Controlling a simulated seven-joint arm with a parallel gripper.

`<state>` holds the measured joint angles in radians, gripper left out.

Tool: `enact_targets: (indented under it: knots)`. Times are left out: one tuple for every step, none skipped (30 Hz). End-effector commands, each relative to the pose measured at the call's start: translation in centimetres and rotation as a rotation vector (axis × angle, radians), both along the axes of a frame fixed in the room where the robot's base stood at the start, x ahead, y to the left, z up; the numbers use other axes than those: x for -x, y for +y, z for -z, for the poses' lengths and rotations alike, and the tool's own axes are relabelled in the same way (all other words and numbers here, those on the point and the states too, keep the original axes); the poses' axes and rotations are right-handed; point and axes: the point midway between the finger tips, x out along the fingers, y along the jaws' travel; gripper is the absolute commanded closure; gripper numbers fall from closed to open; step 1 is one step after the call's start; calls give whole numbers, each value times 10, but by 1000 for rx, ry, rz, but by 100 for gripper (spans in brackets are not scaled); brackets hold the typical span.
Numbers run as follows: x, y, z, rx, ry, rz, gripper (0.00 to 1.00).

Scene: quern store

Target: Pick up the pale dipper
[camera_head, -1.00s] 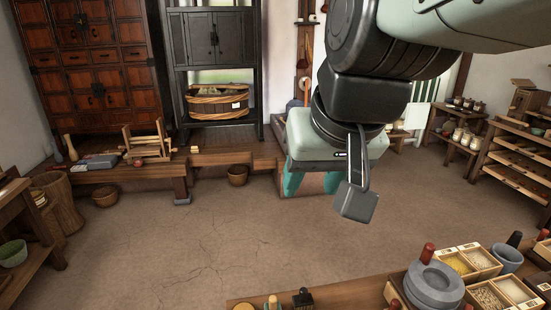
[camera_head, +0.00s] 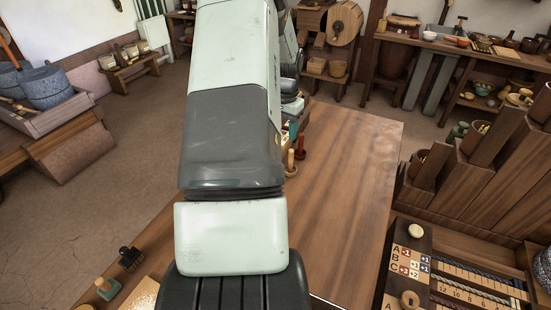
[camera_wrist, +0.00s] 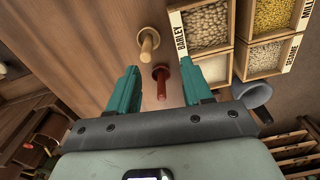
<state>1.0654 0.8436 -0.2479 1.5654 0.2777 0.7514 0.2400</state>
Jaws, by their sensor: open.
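The pale dipper (camera_wrist: 148,42) shows in the wrist view as a light wooden peg-like piece, just beyond and above the space between my fingers. It also shows in the head view (camera_head: 290,163), standing on the table beside my arm. A dark red piece of similar shape (camera_wrist: 161,80) lies nearer, in line between the two teal fingers in the wrist view. My gripper (camera_wrist: 160,75) is open and empty, with its fingers apart. In the head view my arm hides most of the gripper.
Wooden trays of grain, one labelled barley (camera_wrist: 207,27), stand right of the dippers, near my right finger. A grey cup (camera_wrist: 253,95) is at right.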

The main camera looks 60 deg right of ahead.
Motion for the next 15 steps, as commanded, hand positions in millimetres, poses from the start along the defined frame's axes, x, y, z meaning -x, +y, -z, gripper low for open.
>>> enact_targets:
  knots:
    - [11, -5, 10, -8, 8, 27, 50]
    - [15, -7, 14, -10, 9, 38, 50]
    - [20, -9, 19, -14, 12, 48, 50]
    - [21, -10, 23, -15, 14, 53, 50]
    - [23, -10, 27, -16, 15, 55, 50]
    - [23, -9, 34, -18, 15, 57, 50]
    - [23, -9, 38, -18, 15, 56, 50]
    - [23, -9, 43, -17, 16, 56, 50]
    - [23, -9, 50, -18, 16, 55, 50]
    - [23, -9, 55, -18, 16, 55, 50]
    - [22, -9, 59, -17, 15, 54, 50]
    - [22, -9, 64, -17, 15, 54, 50]
    - [22, -9, 68, -17, 15, 54, 50]
    - [22, -9, 70, -17, 14, 53, 50]
    - [22, -9, 73, -16, 14, 53, 50]
